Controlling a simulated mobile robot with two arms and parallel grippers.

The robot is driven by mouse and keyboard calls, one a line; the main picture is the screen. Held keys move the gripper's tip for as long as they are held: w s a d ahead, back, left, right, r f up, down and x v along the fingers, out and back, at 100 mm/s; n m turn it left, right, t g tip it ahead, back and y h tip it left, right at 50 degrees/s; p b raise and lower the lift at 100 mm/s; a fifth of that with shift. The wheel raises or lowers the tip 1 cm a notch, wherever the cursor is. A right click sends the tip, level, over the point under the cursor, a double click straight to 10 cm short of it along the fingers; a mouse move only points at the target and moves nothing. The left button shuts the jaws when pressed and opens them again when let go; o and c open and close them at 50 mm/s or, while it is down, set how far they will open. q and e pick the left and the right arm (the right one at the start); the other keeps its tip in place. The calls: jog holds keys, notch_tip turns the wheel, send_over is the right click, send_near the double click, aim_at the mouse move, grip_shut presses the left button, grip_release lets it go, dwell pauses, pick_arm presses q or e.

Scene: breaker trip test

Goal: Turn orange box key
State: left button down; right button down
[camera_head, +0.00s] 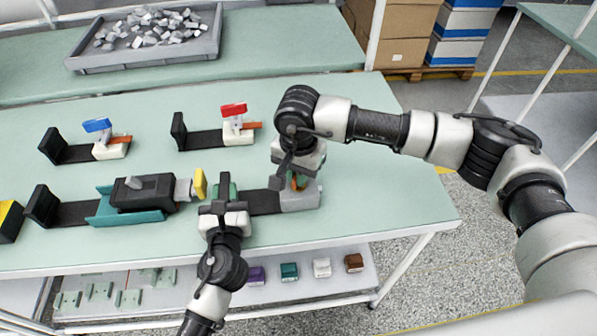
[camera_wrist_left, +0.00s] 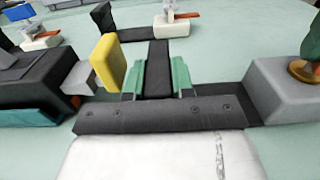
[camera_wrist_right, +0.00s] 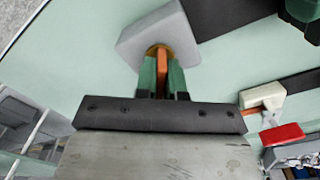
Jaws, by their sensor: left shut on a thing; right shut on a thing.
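The grey box (camera_head: 300,198) with the orange key sits at the right end of a black strip (camera_head: 262,201) on the table. My right gripper (camera_head: 296,180) comes down over this box. In the right wrist view its green fingertips are shut on the orange key (camera_wrist_right: 163,72), which stands in a brass-coloured ring on the grey box (camera_wrist_right: 150,32). My left gripper (camera_head: 222,190) is at the other end of the strip. In the left wrist view its green fingers are shut on a black upright plate (camera_wrist_left: 157,68). The key is partly hidden in the head view.
A yellow-ended plug and black unit on a teal base (camera_head: 130,215) stand close left of my left gripper. Fixtures with a red switch (camera_head: 233,110) and a blue switch (camera_head: 97,125) are behind. A grey tray (camera_head: 88,63) is at the back. The table's right end is clear.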

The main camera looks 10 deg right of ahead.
jog(key=m, duration=0.5)
jog(key=shift+m, duration=0.3)
jog(key=m, duration=0.5)
jog(key=shift+m, duration=0.4)
jog(key=c, duration=1.2)
grip_release()
notch_tip(320, 180, up, 12)
pick_arm(q)
jog(key=c, duration=0.9)
grip_release()
